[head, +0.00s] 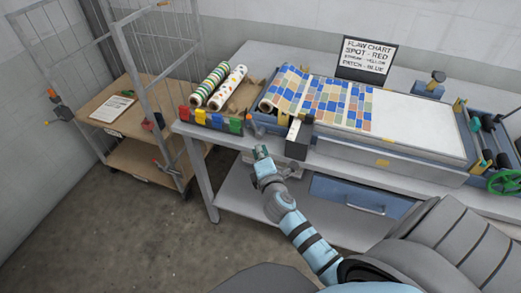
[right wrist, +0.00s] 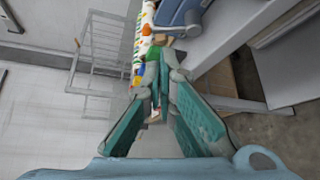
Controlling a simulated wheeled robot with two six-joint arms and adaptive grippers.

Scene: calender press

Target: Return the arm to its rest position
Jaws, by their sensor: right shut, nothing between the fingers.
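My right arm (head: 298,232) reaches up from the bottom of the head view, out in front of the table. Its gripper (head: 262,152) is just off the table's front edge, left of a dark box with a white top (head: 298,138). In the right wrist view the teal fingers of the gripper (right wrist: 158,80) come together at their tips with nothing held. My left gripper is not in view.
The grey table (head: 212,140) carries a patterned sheet on a press bed (head: 345,103), two patterned rolls (head: 226,86), coloured blocks (head: 218,121) and a sign (head: 366,59). A wire trolley (head: 130,150) stands left. Floor in front of the table is clear.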

